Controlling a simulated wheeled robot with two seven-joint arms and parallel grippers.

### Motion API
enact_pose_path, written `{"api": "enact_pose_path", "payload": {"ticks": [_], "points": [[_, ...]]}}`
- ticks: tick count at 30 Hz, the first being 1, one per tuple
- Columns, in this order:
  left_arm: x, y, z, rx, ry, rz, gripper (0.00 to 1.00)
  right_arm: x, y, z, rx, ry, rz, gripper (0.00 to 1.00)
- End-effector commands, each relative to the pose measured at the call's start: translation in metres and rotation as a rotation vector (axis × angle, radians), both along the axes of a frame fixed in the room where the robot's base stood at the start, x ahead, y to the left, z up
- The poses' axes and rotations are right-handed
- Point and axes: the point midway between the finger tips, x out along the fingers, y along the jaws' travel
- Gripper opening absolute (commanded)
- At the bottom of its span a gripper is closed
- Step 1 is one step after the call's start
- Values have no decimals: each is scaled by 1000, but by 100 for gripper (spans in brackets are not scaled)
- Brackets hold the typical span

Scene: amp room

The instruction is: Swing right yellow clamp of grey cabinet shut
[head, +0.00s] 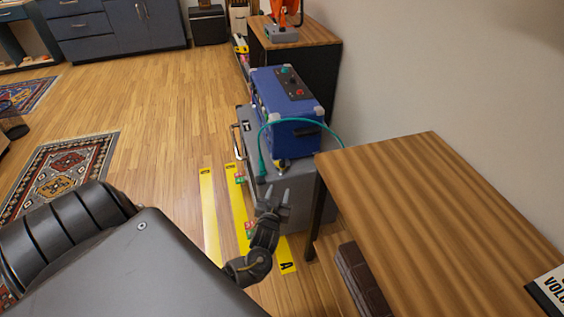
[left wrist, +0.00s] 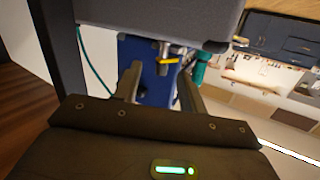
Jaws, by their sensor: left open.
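The grey cabinet (head: 294,184) stands by the wall with a blue box (head: 283,92) on it. A small yellow clamp (head: 281,163) shows at the foot of the box's near face; in the left wrist view the yellow clamp (left wrist: 167,60) sits with metal parts at the cabinet's edge. Whether it is swung open or shut is too small to tell. My left gripper (head: 272,196) is open and empty just in front of the cabinet. In the left wrist view its fingers (left wrist: 160,80) are spread, with the clamp beyond and between them. My right gripper is out of view.
A teal cable (head: 262,150) with a plug hangs over the box's near side, close to the left gripper. A wooden table (head: 440,200) stands at right. Yellow tape strips (head: 210,215) mark the floor. The floor to the left is mostly clear.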

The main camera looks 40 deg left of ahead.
Motion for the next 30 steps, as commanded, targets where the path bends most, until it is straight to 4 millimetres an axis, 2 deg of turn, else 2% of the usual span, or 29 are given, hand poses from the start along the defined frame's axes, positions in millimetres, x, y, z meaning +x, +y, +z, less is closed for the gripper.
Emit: {"api": "enact_pose_path", "payload": {"ticks": [1,4,9,16,24,30], "points": [[5,2,5,-10,-59,15,41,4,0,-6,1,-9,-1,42],[7,6,25,-26,-133,40,41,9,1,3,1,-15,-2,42],[8,9,39,-37,-171,55,41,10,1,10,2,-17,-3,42],[23,18,39,-33,-170,54,41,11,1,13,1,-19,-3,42],[67,44,38,-32,-169,55,41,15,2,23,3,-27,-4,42],[90,58,38,-33,-167,53,41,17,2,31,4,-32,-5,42]]}}
